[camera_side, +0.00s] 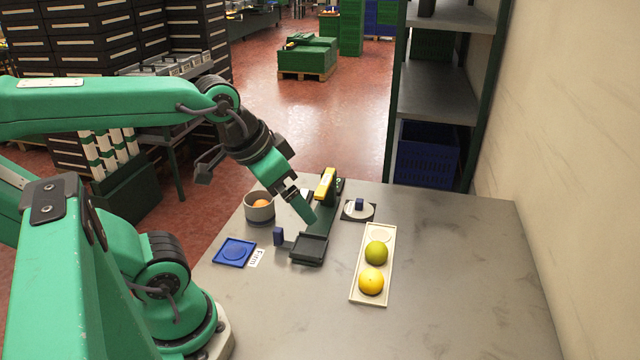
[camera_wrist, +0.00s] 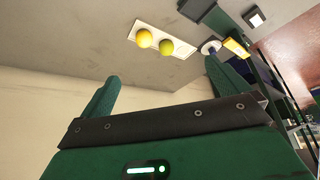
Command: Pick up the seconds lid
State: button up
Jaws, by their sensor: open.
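A pale round lid with a blue knob (camera_side: 358,210) lies on a dark square pad at the back of the table, right of the yellow-topped stand. I take it as the seconds lid, though I see no label on it. It also shows in the wrist view, the pale lid (camera_wrist: 207,47) partly behind the right fingertip. My gripper (camera_side: 302,207) is above the table, left of the stand and apart from the lid. In the wrist view my gripper (camera_wrist: 162,78) has its two fingers wide apart with nothing between them.
A green stand with a yellow top (camera_side: 326,184) and a dark tray (camera_side: 310,249) stands between gripper and lid. A grey pot (camera_side: 259,213) holds an orange fruit. A cream tray (camera_side: 373,290) holds green and yellow fruits. A blue square plate (camera_side: 234,252) lies left. The right table is clear.

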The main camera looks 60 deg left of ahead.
jog(key=w, duration=0.1)
jog(key=m+g, duration=0.6)
jog(key=m, duration=0.3)
send_over(359, 200)
notch_tip(359, 200, down, 16)
jog(key=shift+d+r, duration=0.1)
jog(key=shift+d, duration=0.05)
jog(key=shift+w+a+f, duration=0.1)
jog(key=shift+a+f, duration=0.1)
jog(key=shift+f, duration=0.15)
jog(key=shift+f, duration=0.1)
jog(key=shift+f, duration=1.2)
jog(key=shift+f, duration=0.1)
